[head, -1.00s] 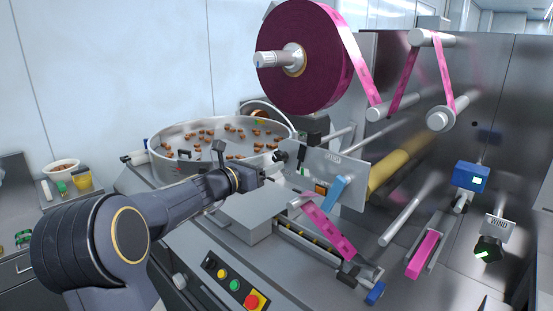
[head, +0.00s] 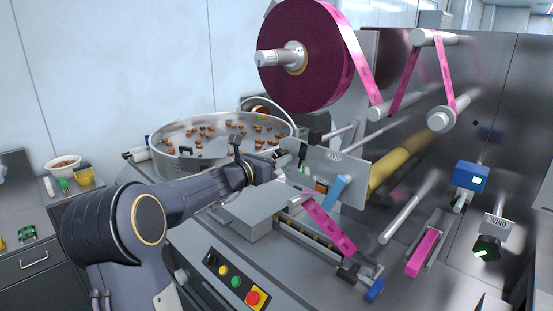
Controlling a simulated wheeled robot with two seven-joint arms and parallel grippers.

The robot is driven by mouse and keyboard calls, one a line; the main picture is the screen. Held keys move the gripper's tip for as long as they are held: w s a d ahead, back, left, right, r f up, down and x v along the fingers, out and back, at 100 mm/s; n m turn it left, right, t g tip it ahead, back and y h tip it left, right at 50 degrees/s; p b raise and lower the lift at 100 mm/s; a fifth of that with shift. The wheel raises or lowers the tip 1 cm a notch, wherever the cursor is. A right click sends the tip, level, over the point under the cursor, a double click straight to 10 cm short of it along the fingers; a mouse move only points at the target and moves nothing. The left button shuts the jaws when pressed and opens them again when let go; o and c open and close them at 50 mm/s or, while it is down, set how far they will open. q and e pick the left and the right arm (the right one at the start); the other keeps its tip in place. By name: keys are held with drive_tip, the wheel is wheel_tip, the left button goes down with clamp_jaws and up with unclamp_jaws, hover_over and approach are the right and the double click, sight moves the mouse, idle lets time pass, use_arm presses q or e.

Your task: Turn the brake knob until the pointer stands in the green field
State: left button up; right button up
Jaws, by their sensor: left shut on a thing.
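My left gripper (head: 280,160) reaches in from the left to the left end of an upright metal plate (head: 350,168) on the machine. It is shut at the place of the small dark brake knob, which its fingers now mostly hide. The plate carries a small label, too small to read surely, and a dark narrow part with a bit of green beside the fingers. I cannot make out the pointer or where it stands against a green field. My right gripper is not in view.
A large reel of dark pink film (head: 305,55) hangs above. A round bowl (head: 170,165) with brown pieces stands behind my left arm. A grey box (head: 248,215) and a button panel (head: 235,280) lie below it. A dark knob labelled WIND (head: 487,248) is at right.

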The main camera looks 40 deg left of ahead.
use_arm(q)
drive_tip(key=shift+f+m+b, duration=0.1)
drive_tip(key=shift+m+b, duration=7)
drive_tip(key=shift+b, duration=0.45)
drive_tip(key=o, duration=1)
drive_tip(key=shift+c, duration=0.2)
drive_tip(key=shift+s, duration=0.1)
drive_tip(key=s+b, duration=0.1)
drive_tip(key=s, duration=0.6)
drive_tip(key=shift+s+a+b, duration=0.3)
drive_tip(key=shift+a+b, duration=0.05)
